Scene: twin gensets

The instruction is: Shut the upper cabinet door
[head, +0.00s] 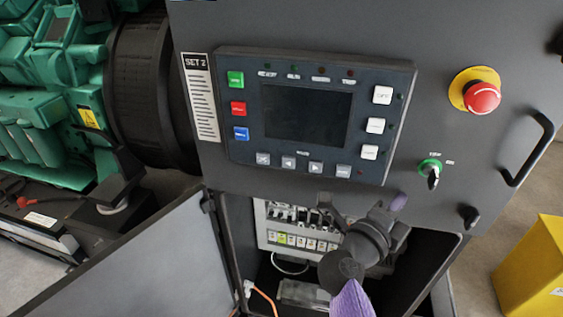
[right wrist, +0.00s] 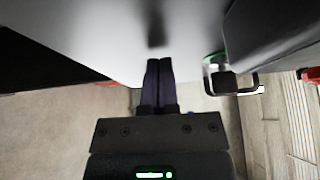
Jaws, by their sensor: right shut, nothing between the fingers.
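The upper cabinet door (head: 440,120) is a dark grey face with a control panel, a red stop button and a black handle (head: 530,150). Its right side reaches out past the lower cabinet body, so it looks ajar; the gap behind it is hidden. My right gripper (head: 398,203) is at the door's lower edge, in front of the lower opening. In the right wrist view, its dark fingers (right wrist: 158,85) are shut and empty, close under a pale grey surface. I cannot tell whether they touch it. My left gripper is out of view.
A lower door (head: 140,265) stands open to the left, showing breakers (head: 295,240) and an orange cable inside. A green engine (head: 40,110) is at the left. A yellow block (head: 535,265) stands at the right, with bare floor beside it.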

